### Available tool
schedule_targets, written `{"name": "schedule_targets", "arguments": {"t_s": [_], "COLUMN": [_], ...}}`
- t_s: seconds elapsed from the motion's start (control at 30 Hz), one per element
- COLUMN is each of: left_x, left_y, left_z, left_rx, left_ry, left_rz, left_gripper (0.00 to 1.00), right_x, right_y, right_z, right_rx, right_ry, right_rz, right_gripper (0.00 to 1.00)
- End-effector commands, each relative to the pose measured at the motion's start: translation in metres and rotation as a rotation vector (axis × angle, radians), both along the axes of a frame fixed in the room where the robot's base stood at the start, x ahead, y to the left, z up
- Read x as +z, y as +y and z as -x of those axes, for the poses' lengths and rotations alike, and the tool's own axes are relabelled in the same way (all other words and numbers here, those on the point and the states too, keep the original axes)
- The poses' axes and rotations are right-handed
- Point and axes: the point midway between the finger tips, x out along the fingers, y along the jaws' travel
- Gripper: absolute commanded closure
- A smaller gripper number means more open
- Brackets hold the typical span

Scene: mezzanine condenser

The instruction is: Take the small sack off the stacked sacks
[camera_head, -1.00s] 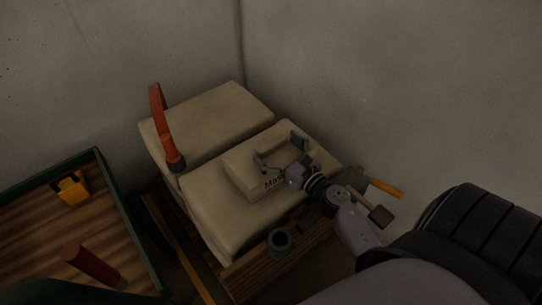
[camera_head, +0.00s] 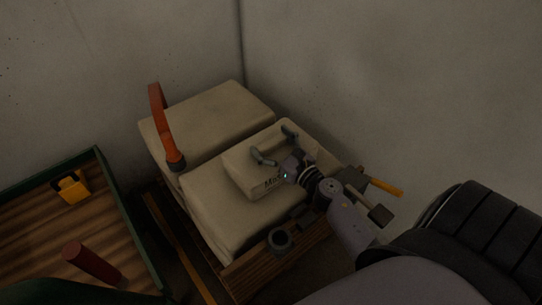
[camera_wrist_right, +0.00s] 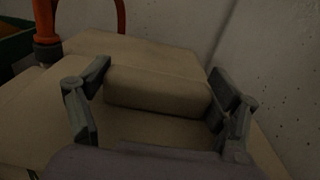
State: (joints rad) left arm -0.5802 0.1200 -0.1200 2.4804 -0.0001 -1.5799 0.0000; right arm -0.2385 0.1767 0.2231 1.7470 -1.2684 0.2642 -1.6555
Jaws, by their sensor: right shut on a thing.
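The small sack (camera_head: 240,170) is pale beige with dark lettering on its near side and a raised ridge on top. It lies on the stacked sacks (camera_head: 215,215), larger and of the same colour, in the corner. My right gripper (camera_head: 275,147) comes in from the right and is shut on the small sack's ridge. In the right wrist view its two fingers stand at either end of the ridge (camera_wrist_right: 158,90). The sack still appears to rest on the stack. My left gripper is not in view.
An orange curved handle (camera_head: 158,115) with a dark end stands on the stack's left side. A grey ring (camera_head: 280,240) and an orange-handled tool (camera_head: 385,187) are near the right arm. A green-rimmed tray (camera_head: 125,215) is at left. Walls (camera_head: 400,80) close off the back.

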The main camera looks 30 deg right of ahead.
Motion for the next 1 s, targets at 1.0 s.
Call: {"name": "schedule_targets", "arguments": {"t_s": [1.0], "left_x": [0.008], "left_y": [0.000], "left_z": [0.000], "left_rx": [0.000], "left_ry": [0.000], "left_rz": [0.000], "left_gripper": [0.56], "right_x": [0.018], "right_y": [-0.001], "right_z": [-0.001], "right_rx": [0.000], "right_ry": [-0.010], "right_rz": [0.003], "right_gripper": [0.78]}}
